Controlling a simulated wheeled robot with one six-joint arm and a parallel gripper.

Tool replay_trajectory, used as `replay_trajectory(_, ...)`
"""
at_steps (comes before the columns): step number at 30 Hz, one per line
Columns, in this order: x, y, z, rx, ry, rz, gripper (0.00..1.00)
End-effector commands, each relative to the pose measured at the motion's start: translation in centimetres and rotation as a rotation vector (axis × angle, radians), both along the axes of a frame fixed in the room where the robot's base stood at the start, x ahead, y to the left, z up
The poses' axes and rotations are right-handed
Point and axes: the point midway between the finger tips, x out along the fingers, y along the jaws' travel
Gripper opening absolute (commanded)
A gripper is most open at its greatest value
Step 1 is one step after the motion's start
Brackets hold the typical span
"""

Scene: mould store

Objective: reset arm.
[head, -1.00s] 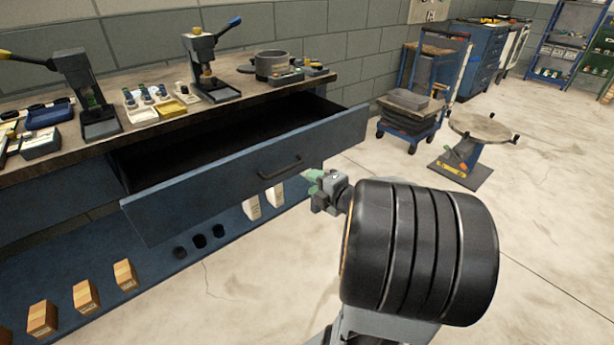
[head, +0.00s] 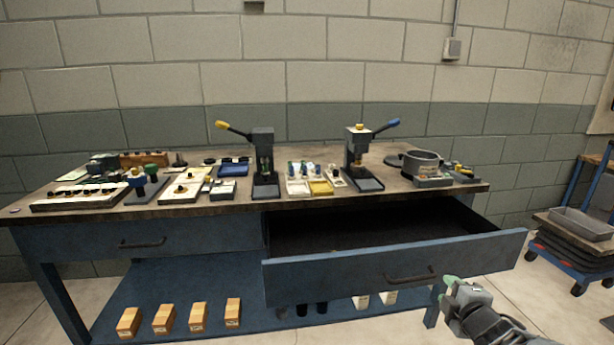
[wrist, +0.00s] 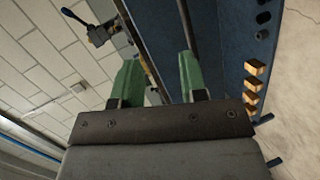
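My gripper (head: 452,286) is at the lower right in the head view, just in front of the pulled-out right drawer (head: 335,279), to the right of that drawer's handle (head: 411,276). In the wrist view the two green fingers of my gripper (wrist: 157,80) stand apart with nothing between them. The drawer's inside looks dark and empty where it shows. The rest of my arm leaves the head view at the lower right.
The workbench (head: 235,206) carries two lever presses (head: 265,165) and several small trays and tools. Its left drawer (head: 160,238) is shut. Wooden blocks (head: 164,319) stand on the lower shelf. A cart (head: 580,245) stands at the right.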

Motion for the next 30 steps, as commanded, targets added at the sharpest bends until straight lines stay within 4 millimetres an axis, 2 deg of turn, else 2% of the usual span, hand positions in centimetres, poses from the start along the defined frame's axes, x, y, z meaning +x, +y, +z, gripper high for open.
replay_trajectory(1, 0.4, 0.6, 4.3, 0.055, 0.019, -0.07, 0.39)
replay_trajectory(3, 0.4, 1.2, 7.3, 0.174, 0.062, -0.204, 0.39)
replay_trajectory(8, -1.4, 4.2, 12.3, 0.494, 0.192, -0.489, 0.39)
replay_trajectory(12, -4.3, 8.6, 15.2, 0.755, 0.35, -0.682, 0.39)
replay_trajectory(18, -8.7, 14.4, 18.0, 0.992, 0.583, -0.859, 0.39)
replay_trajectory(21, -10.4, 16.3, 18.8, 1.048, 0.669, -0.909, 0.39)
replay_trajectory(25, -11.5, 17.6, 19.2, 1.081, 0.73, -0.942, 0.39)
replay_trajectory(30, -11.9, 17.9, 19.1, 1.091, 0.747, -0.953, 0.39)
